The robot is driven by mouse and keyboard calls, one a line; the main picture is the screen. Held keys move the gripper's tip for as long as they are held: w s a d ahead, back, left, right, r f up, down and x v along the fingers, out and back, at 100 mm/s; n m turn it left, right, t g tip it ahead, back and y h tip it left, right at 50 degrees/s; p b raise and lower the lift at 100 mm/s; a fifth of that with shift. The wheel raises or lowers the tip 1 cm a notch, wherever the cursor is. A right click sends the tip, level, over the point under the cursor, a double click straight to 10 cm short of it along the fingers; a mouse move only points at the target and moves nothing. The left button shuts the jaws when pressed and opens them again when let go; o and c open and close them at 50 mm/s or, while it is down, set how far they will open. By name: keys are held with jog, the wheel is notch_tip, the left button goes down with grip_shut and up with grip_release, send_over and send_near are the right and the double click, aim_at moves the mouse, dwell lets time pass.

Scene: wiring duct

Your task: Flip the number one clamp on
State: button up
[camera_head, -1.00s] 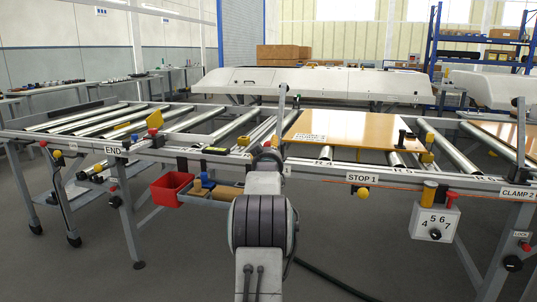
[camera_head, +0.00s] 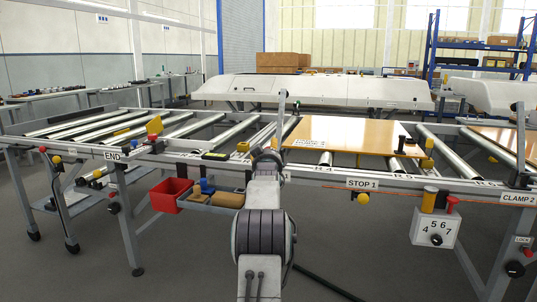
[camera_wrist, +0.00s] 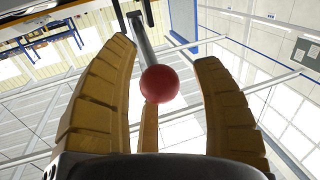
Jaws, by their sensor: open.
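A grey upright clamp lever (camera_head: 282,118) stands at the front rail of the conveyor, just beyond my arm in the head view. In the wrist view a red ball knob (camera_wrist: 159,84) sits between the two yellowish fingers of my gripper (camera_wrist: 168,75), with clear gaps on both sides. A grey bar (camera_wrist: 141,45) with a dark tip rises behind the knob. An orange-yellow stem (camera_wrist: 149,128) shows below it. My gripper is open and holds nothing.
A brown board (camera_head: 345,134) lies on the rollers right of the lever. A red bin (camera_head: 170,195) hangs below the rail on the left. A STOP 1 label (camera_head: 362,184), a numbered control box (camera_head: 437,230) and a CLAMP 2 label (camera_head: 517,198) are to the right.

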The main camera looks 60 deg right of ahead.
jog(key=shift+c, duration=0.4)
jog(key=shift+f, duration=0.1)
grip_shut()
